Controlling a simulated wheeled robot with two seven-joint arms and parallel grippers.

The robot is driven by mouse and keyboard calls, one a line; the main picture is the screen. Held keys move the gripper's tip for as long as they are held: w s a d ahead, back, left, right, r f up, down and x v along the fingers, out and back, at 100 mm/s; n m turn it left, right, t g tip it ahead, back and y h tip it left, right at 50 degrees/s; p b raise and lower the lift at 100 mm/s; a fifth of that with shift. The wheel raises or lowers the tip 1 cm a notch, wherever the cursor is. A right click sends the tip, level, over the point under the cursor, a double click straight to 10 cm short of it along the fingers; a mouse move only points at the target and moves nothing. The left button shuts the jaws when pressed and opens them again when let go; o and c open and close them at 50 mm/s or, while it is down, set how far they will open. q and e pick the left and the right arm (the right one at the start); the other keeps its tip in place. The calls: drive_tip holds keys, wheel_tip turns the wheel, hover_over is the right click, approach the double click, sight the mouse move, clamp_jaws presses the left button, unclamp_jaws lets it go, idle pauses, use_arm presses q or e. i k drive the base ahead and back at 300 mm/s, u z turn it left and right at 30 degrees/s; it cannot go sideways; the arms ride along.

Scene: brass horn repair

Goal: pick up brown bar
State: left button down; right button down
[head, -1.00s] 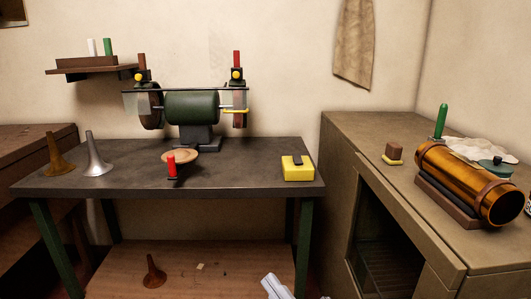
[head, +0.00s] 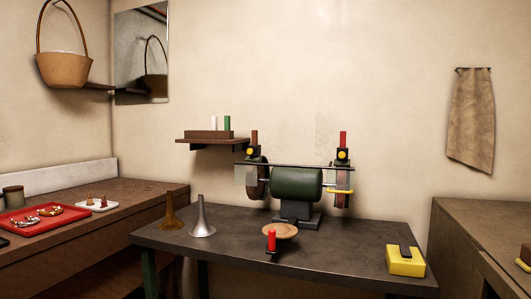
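No piece is clearly marked out as the brown bar. A small reddish-brown upright piece (head: 254,138) stands on top of the left side of the bench grinder (head: 297,184). A brown block (head: 526,253) is cut off at the right edge, above a yellow piece (head: 523,265) on the right cabinet. On the wall shelf, a long brown block (head: 208,134) has a white bar (head: 213,123) and a green bar (head: 227,123) upright at it. Neither of my grippers shows in the head view.
A red tray (head: 75,214) lies on the left counter. A basket (head: 65,70) hangs above.

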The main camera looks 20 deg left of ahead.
sight(254, 132)
drive_tip(key=u, duration=0.35)
drive_tip(key=k, duration=0.9)
drive_tip(key=u, duration=1.5)
drive_tip(key=i, duration=1.6)
drive_tip(key=z, duration=0.8)
